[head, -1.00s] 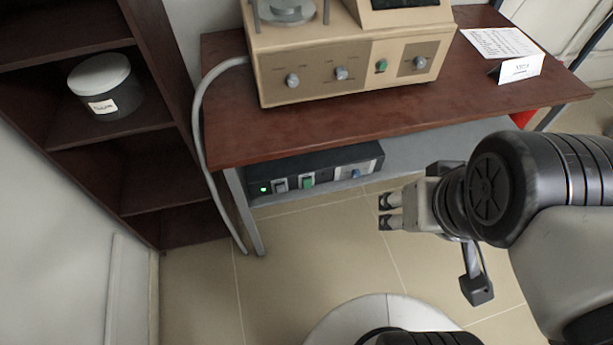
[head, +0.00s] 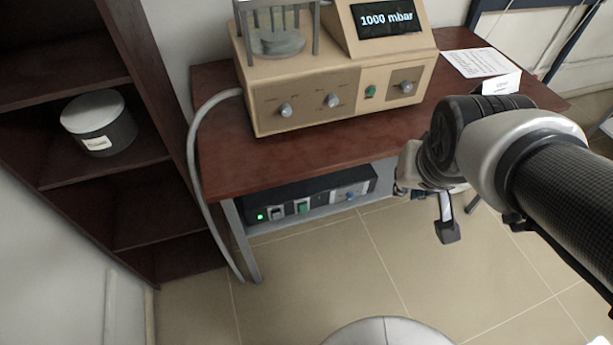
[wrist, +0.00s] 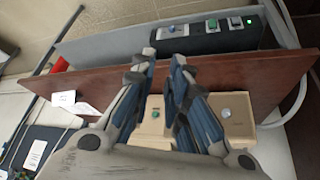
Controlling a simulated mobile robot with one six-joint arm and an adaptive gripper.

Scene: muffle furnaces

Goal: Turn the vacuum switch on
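A beige unit (head: 345,97) with a "1000 mbar" display (head: 389,19) stands on the brown table. Its front has grey knobs and a green button (head: 370,91); the labels are too small to read. A black control box (head: 330,203) below the tabletop has a lit green light, a grey switch (head: 276,213), a green switch (head: 302,207) and a blue knob (head: 350,196). Which control is the vacuum switch is not readable. My gripper (wrist: 165,57) is empty with its fingers apart, near the table edge. In the head view its fingers are mostly hidden.
The brown tabletop (head: 222,160) overhangs the black box. A grey hose (head: 192,150) runs down the left side. A dark shelf with a white-lidded jar (head: 96,122) stands left. A paper sheet and a card (head: 497,84) lie right.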

